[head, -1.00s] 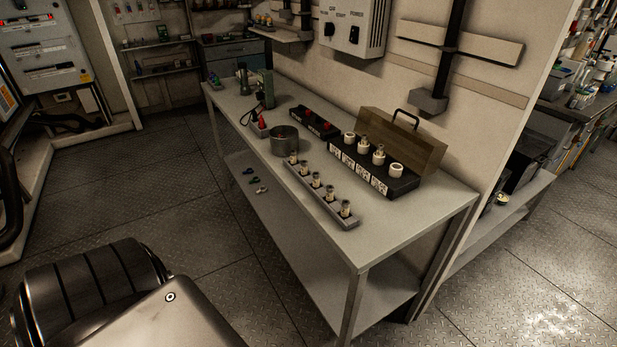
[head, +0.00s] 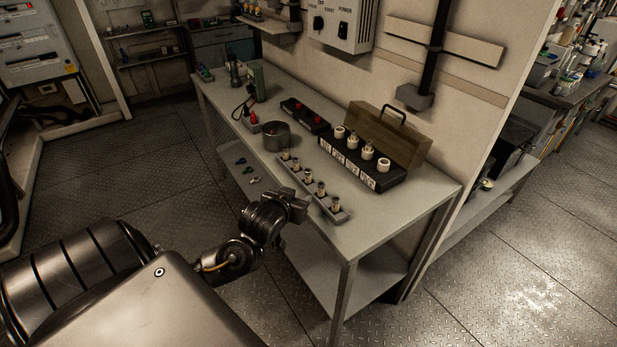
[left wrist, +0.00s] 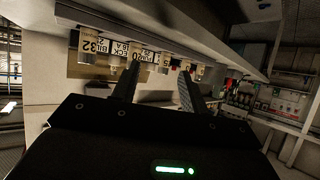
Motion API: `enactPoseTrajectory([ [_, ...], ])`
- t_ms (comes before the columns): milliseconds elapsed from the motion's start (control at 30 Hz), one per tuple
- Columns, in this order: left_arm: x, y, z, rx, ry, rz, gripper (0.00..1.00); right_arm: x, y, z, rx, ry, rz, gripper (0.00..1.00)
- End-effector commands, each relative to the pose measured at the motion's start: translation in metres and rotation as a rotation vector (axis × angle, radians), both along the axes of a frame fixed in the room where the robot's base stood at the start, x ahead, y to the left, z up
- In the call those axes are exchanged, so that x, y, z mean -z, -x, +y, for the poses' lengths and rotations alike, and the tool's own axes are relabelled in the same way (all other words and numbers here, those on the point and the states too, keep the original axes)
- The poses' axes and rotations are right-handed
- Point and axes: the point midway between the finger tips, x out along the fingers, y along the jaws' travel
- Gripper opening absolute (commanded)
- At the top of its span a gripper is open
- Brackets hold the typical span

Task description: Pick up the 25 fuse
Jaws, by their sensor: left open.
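Several fuses (head: 321,190) stand upright in a grey rail (head: 342,217) along the table's front edge. Their numbers are too small to read in the head view, so I cannot tell which is the 25 fuse. My left gripper (head: 297,206) is beside the front edge of the table, close to the near part of the rail and apart from the fuses. In the left wrist view my left gripper (left wrist: 160,85) is open with nothing between its fingers. Beyond the fingers are labels, one reading 32 (left wrist: 93,43); others are partly hidden. My right gripper is not in view.
A black block (head: 390,182) with white round caps and labels stands behind the rail, before a wooden box (head: 408,140) with a handle. The near right corner of the table (head: 415,203) is clear.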

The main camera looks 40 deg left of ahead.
Motion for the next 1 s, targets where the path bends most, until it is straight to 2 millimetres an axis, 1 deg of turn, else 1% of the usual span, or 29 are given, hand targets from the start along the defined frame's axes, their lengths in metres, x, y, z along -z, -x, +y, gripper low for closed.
enactPoseTrajectory([
  [33, -0.011, -0.006, 0.007, -0.015, -0.006, -0.034, 0.44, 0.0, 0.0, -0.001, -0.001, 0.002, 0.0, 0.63],
  [100, -0.021, -0.012, 0.015, -0.033, -0.007, -0.07, 0.44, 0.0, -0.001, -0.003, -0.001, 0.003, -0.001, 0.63],
  [233, -0.027, -0.015, 0.02, -0.046, -0.008, -0.093, 0.44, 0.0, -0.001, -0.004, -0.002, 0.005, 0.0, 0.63],
  [367, -0.025, -0.022, 0.023, -0.047, -0.011, -0.093, 0.44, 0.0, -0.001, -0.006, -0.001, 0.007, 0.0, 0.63],
  [500, -0.018, -0.039, 0.03, -0.046, -0.014, -0.092, 0.44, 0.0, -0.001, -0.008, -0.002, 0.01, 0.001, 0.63],
  [633, -0.012, -0.056, 0.035, -0.046, -0.012, -0.093, 0.44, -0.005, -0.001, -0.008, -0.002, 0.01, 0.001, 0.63],
  [733, -0.008, -0.062, 0.037, -0.046, -0.009, -0.092, 0.44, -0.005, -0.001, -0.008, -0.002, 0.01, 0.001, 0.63],
  [867, -0.006, -0.064, 0.038, -0.044, -0.008, -0.092, 0.44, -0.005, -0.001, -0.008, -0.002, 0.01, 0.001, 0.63],
  [933, -0.007, -0.066, 0.039, -0.045, -0.008, -0.092, 0.44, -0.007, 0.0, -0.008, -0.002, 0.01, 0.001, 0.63],
  [1000, -0.008, -0.073, 0.042, -0.047, -0.01, -0.092, 0.44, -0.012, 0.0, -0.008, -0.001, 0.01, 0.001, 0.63],
])
